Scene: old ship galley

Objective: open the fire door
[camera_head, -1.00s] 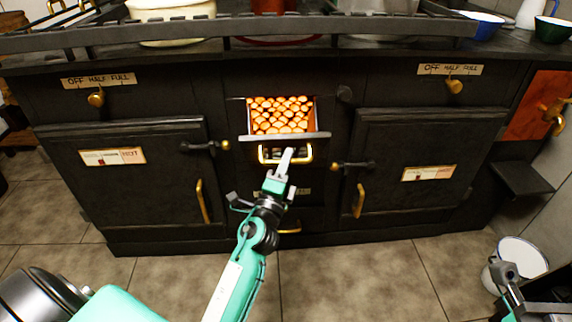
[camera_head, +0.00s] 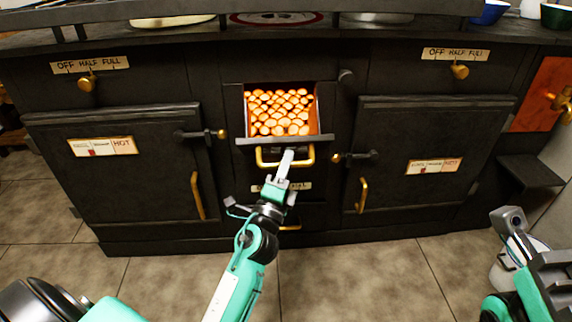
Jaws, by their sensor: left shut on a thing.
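The fire door (camera_head: 262,141) is at the centre of the black range. Its top edge is tipped out toward me, and glowing orange coals (camera_head: 281,112) show in the opening behind it. Its brass handle (camera_head: 307,156) is on the front face, below the top edge. My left gripper (camera_head: 287,160) reaches up from below and is shut on the handle. The fingers hide part of the handle. My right gripper (camera_head: 511,224) is at the lower right, away from the range; its fingertips are unclear.
Large oven doors with a left latch (camera_head: 200,134), a right latch (camera_head: 355,155) and brass handles flank the fire door. A pale bucket (camera_head: 503,270) stands on the floor behind my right gripper. A dark shelf (camera_head: 532,174) juts out at the right. Tiled floor before the range is clear.

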